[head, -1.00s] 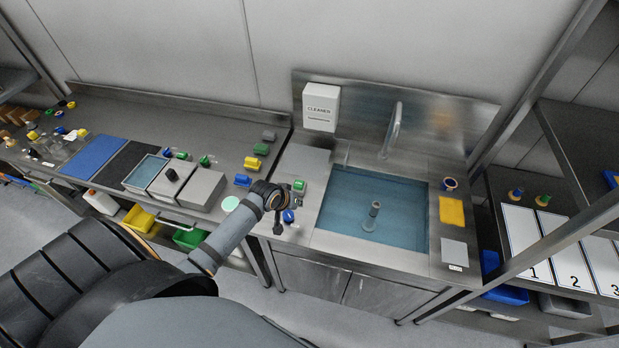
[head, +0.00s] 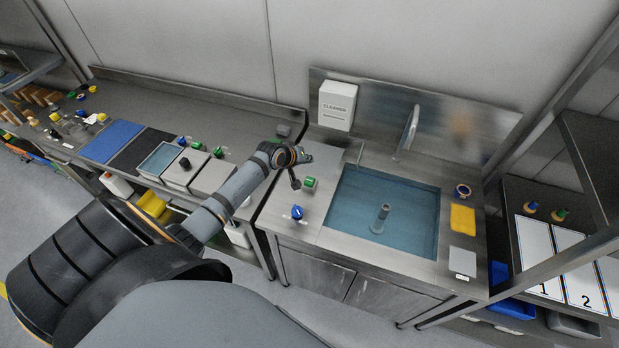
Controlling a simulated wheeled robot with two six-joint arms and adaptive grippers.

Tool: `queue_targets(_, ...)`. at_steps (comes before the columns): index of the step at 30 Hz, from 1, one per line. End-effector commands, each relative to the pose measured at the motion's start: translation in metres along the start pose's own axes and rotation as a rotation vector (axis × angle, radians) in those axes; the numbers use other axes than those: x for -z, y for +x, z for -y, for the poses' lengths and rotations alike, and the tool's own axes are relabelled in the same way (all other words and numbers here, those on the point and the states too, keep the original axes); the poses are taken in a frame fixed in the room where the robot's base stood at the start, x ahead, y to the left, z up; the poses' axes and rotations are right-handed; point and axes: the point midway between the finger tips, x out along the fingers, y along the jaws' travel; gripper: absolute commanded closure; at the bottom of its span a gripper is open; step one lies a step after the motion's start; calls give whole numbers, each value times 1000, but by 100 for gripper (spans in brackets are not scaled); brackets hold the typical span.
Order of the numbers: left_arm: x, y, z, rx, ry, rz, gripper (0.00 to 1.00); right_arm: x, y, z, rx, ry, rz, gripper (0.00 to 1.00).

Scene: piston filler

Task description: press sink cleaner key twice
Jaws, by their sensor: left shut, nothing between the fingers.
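The white box marked CLEANER (head: 337,105) hangs on the steel backsplash above the sink's left side. A green key (head: 310,183) sits on the steel deck left of the basin. I cannot tell whether it is the cleaner key. A blue knob (head: 297,212) is in front of it. My left gripper (head: 295,184) is shut and empty. It appears just left of the green key, above the deck; its exact height is unclear. My left forearm hides part of the counter behind it. My right gripper is out of view.
The basin (head: 350,231) holds blue water and an upright pipe, with a curved faucet (head: 408,130) behind. A yellow pad (head: 463,219) lies to its right. Rack posts stand at the far right. A counter with small boxes and a blue mat (head: 110,142) extends left.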

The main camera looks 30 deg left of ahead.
Motion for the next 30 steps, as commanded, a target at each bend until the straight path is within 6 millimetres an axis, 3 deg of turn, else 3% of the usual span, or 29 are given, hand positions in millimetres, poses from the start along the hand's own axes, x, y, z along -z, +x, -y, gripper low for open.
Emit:
queue_targets(15, -34, 46, 35, 2, 2, 1, 100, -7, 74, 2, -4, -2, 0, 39)
queue_targets(21, -42, 58, 42, 0, 0, 0, 100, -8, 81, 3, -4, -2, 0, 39)
queue_targets(30, -43, 58, 43, 0, 1, 0, 100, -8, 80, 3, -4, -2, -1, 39)
